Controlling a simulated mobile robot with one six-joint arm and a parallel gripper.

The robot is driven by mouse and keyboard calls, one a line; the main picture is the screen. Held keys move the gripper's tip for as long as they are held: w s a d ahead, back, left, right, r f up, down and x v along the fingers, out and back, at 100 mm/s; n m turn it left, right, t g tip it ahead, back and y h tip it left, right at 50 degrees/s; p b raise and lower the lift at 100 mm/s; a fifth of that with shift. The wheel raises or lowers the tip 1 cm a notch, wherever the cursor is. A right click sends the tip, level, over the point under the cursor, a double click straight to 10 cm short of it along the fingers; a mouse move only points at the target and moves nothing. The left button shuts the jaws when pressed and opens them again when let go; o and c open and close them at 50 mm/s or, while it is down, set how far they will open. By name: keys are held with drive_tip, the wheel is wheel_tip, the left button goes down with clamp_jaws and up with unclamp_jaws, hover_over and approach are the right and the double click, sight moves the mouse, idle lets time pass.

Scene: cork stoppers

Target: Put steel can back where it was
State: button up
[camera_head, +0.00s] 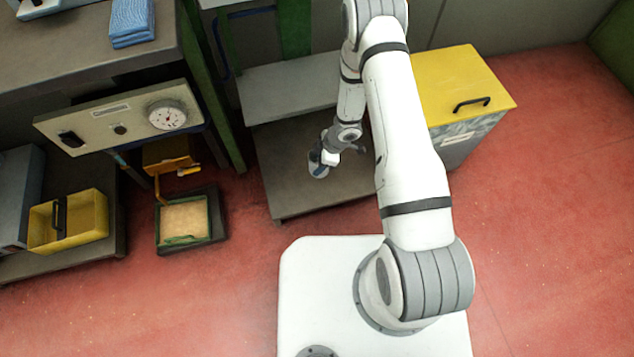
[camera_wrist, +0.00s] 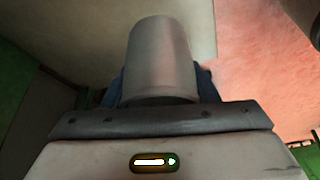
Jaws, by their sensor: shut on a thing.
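The steel can (camera_wrist: 160,60) is a plain grey cylinder that fills the middle of the wrist view. My gripper (camera_head: 322,160) is shut on it, with dark blue fingers showing on both sides of the can in the wrist view. In the head view the can (camera_head: 317,168) shows small and pale at the end of my arm, over the lower shelf of a grey rack (camera_head: 290,180). I cannot tell whether the can touches that shelf.
A yellow-topped bin (camera_head: 460,85) stands right of the rack. A grey upper shelf (camera_head: 285,87) lies behind my gripper. At left are a panel with a dial (camera_head: 167,115), a yellow crate (camera_head: 68,222) and a green-edged tray (camera_head: 184,222). The red floor is open at right.

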drive_tip(key=shift+w+a+f+b, duration=0.1)
drive_tip(key=shift+f+b, duration=0.25)
drive_tip(key=shift+f, duration=0.6)
wheel_tip(320, 180, down, 9)
drive_tip(key=b, duration=0.4)
drive_tip(key=shift+f, duration=0.15)
drive_tip(key=o, duration=1)
drive_tip(key=p+v, duration=0.3)
drive_tip(key=v, duration=0.5)
drive_tip(key=shift+a, duration=0.1)
